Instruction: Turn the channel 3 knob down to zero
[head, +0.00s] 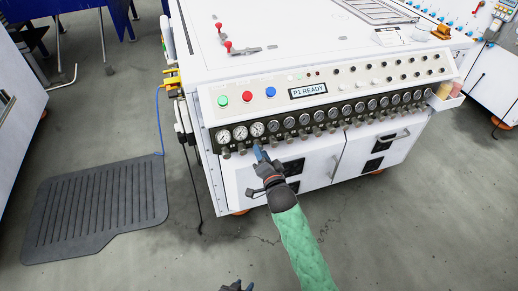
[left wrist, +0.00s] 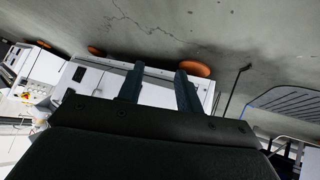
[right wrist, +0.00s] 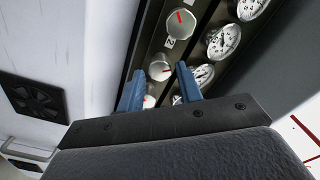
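A row of grey knobs runs under a row of round gauges on the white machine's front panel (head: 330,120). In the right wrist view, a knob with a red pointer line (right wrist: 180,23) has a label that looks like 2 beside it. The neighbouring knob (right wrist: 160,70) shows between my right fingertips, its red mark partly visible; I cannot tell whether they touch it. My right gripper (head: 258,152) is open at about the third gauge (head: 257,129) and covers the knob there. My left gripper (head: 237,287) is low, away from the panel; its fingers (left wrist: 160,68) are apart and empty.
Green, red and blue buttons (head: 247,96) and a P1 READY display (head: 308,89) sit above the gauges. Cabinet doors with handles lie below. A dark mat (head: 98,205) and a blue cord lie on the floor to the left. The floor in front is clear.

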